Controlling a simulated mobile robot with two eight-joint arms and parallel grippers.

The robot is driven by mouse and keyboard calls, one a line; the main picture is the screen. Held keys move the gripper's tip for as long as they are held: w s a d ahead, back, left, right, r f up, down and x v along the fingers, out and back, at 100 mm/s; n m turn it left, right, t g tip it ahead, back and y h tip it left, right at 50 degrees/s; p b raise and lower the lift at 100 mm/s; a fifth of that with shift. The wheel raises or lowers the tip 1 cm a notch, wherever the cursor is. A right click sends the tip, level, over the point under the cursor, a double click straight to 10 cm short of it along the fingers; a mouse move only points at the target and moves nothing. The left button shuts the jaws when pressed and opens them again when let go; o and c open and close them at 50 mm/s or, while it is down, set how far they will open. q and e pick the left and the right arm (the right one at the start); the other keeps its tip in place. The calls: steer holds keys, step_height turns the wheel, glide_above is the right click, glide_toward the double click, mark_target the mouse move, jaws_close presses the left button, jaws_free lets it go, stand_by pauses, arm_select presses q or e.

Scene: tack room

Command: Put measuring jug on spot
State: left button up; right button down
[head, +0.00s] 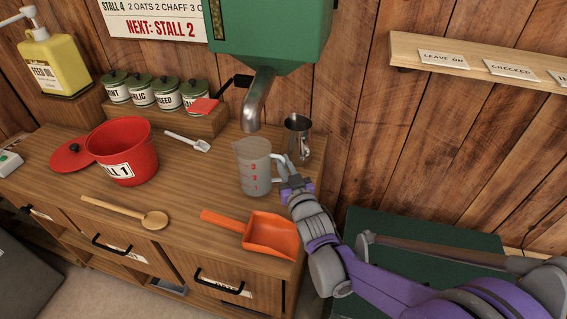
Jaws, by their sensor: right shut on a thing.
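The measuring jug (254,168) is a clear grey jug with red numbers. It is upright at the right part of the wooden counter, below and near the metal spout (257,102) of the green dispenser. My right gripper (291,184) is at the jug's right side, shut on its handle. I cannot tell whether the jug's base touches the counter. No marked spot can be made out on the counter. My left gripper is out of view.
A metal cup (297,138) stands just behind the jug. An orange scoop (266,235) lies in front, with a wooden spoon (130,213) further left. A red bucket (124,152), its lid (72,156) and a white scoop (188,141) are on the left. Bare counter lies left of the jug.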

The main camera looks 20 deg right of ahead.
steer(key=shift+f+b, duration=0.4)
steer(key=shift+f, duration=0.15)
steer(key=c, duration=0.8)
jaws_free()
steer(key=s, duration=1.1)
